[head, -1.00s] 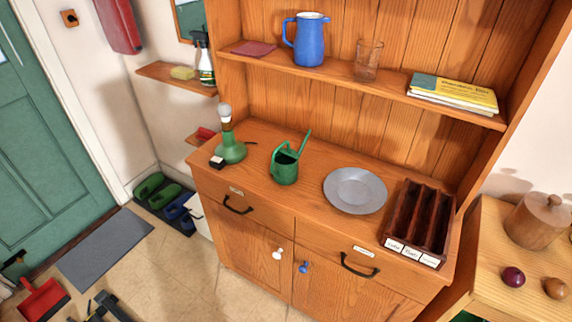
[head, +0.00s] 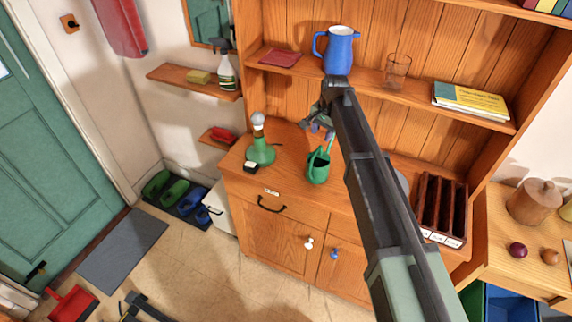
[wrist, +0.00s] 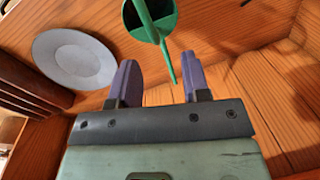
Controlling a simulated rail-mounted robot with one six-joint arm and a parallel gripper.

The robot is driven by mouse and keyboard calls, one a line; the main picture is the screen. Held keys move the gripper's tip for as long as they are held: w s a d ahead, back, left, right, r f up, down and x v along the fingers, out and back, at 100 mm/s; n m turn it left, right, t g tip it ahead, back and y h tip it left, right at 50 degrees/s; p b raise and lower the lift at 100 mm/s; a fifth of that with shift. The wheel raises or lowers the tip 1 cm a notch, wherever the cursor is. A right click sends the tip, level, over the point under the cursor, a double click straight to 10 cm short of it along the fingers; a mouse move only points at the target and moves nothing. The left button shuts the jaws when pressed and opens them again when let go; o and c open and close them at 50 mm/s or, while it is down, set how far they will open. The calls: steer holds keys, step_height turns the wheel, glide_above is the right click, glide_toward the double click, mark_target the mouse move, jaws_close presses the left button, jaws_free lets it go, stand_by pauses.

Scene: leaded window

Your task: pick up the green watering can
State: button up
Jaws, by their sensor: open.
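The green watering can (head: 318,167) stands upright on the wooden dresser top, to the right of a green lamp base. My gripper (head: 320,128) is just above and behind the can in the head view, with its fingers small and partly hidden by my arm. In the wrist view the can (wrist: 150,18) is beyond the fingers at the top edge, cut off by the frame. Its thin spout (wrist: 170,68) points down between the two purple fingers of my gripper (wrist: 160,78). The fingers are apart, with no visible contact on the spout.
The green lamp (head: 260,150) stands left of the can. A grey plate (wrist: 72,60) lies on the other side, mostly hidden by my arm in the head view. A brown sorter (head: 441,205) is further right. The shelf above holds a blue jug (head: 339,52) and a glass (head: 397,70).

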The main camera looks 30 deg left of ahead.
mark_target(321, 147)
steer(key=f+b, duration=0.3)
steer(key=shift+w+d+f, duration=0.15)
steer(key=shift+d, duration=0.25)
steer(key=f+b, duration=0.4)
steer(key=shift+w+a+f+b, duration=0.1)
steer(key=shift+a+f+b, duration=0.2)
steer(key=shift+a+b, duration=0.1)
steer(key=shift+r, duration=0.25)
steer(key=shift+c, duration=0.2)
jaws_close()
